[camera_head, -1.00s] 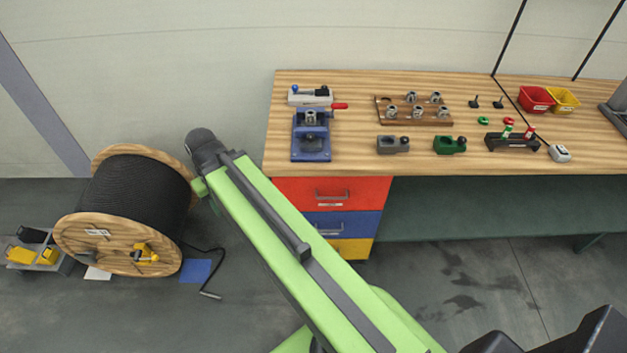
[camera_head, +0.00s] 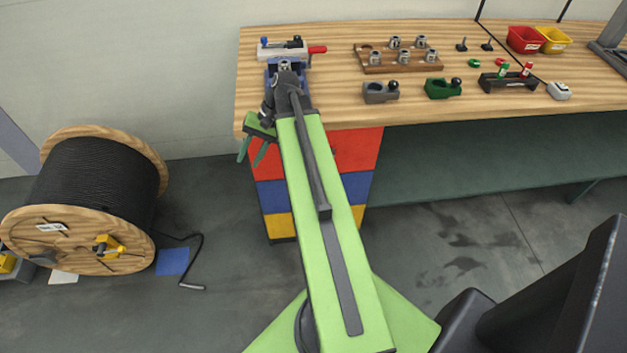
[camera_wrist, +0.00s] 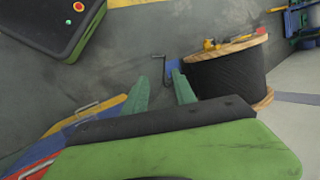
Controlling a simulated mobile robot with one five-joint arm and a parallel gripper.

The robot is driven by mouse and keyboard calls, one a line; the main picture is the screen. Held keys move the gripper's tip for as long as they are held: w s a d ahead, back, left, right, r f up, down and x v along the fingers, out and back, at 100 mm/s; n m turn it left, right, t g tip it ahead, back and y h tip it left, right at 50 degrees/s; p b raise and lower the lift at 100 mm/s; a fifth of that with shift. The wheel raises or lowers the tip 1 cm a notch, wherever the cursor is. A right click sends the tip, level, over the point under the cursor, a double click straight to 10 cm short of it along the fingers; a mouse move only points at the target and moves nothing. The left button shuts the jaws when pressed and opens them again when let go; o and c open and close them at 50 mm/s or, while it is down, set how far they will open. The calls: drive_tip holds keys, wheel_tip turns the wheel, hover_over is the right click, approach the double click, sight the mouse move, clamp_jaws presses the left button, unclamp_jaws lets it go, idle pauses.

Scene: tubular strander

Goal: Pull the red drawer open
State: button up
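The red drawer (camera_head: 357,151) is the top one of the cabinet under the workbench, and its front looks flush with the blue and yellow drawers below. My arm hides the middle of its front and its handle in the head view. In the wrist view the red drawer (camera_wrist: 38,163) shows at the lower left edge, partly cut off, with a handle in front. My gripper (camera_head: 249,160) is just left of the cabinet, its two green fingers pointing down. In the wrist view my gripper (camera_wrist: 160,78) has its fingers apart with nothing between them.
The blue drawer (camera_head: 357,186) and yellow drawer (camera_head: 280,226) sit below the red one. The wooden bench top (camera_head: 480,105) holds tools, a blue vise and bins. A cable reel (camera_head: 95,190) stands on the floor at left. The floor before the cabinet is clear.

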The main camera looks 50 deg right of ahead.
drive_tip(key=s+d+f+m+t+y+b, duration=0.1)
drive_tip(key=s+d+f+m+t+b, duration=0.3)
drive_tip(key=d, duration=0.4)
drive_tip(key=s+d+f+m+t+y+b, duration=0.15)
drive_tip(key=s+d+f+b, duration=0.25)
drive_tip(key=d+b, duration=0.4)
drive_tip(key=s+d+m+t+b, duration=0.4)
drive_tip(key=s+d+t+b, duration=0.25)
drive_tip(key=s+d, duration=0.7)
drive_tip(key=shift+g+h, duration=0.3)
drive_tip(key=shift+h, duration=0.15)
drive_tip(key=b+x, duration=0.1)
drive_tip(key=x, duration=0.5)
drive_tip(key=b+x, duration=0.1)
drive_tip(key=x, duration=0.5)
drive_tip(key=b+x, duration=0.2)
drive_tip(key=x, duration=0.3)
drive_tip(key=shift+w+a+f, duration=0.1)
drive_tip(key=shift+w+a, duration=0.05)
drive_tip(key=shift+a, duration=0.35)
clamp_jaws()
